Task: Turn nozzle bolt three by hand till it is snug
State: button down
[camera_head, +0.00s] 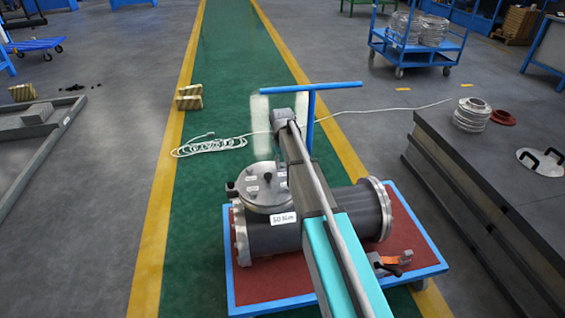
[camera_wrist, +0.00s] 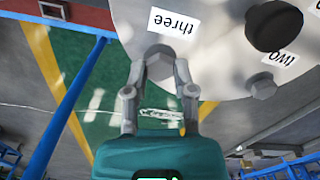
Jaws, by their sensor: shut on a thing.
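In the wrist view, nozzle bolt three (camera_wrist: 160,60) is a grey hex-headed bolt at the edge of the pale round flange cover (camera_wrist: 215,55), beside the label "three" (camera_wrist: 174,21). My gripper (camera_wrist: 161,72) is shut on this bolt, one finger on each side of its head. Bolt two (camera_wrist: 263,86) sits to the right by the label "two". In the head view, the dark flanged shell (camera_head: 270,239) lies on a cart, with the round cover (camera_head: 262,190) on top. My arm crosses in front of the cover's right side, and my fingers cannot be made out there.
A black knob (camera_wrist: 273,25) stands on the cover near bolt two. The blue-framed cart (camera_head: 262,300) has a tall handle (camera_head: 310,87) behind the shell. A dark platform (camera_head: 480,200) with flange rings (camera_head: 471,114) stands at right. A white cable (camera_head: 212,145) lies on the green lane.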

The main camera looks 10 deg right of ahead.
jog(key=m, duration=0.4)
jog(key=shift+m, duration=0.3)
jog(key=m, duration=0.5)
jog(key=shift+w, duration=0.1)
jog(key=shift+c, duration=2.2)
grip_release()
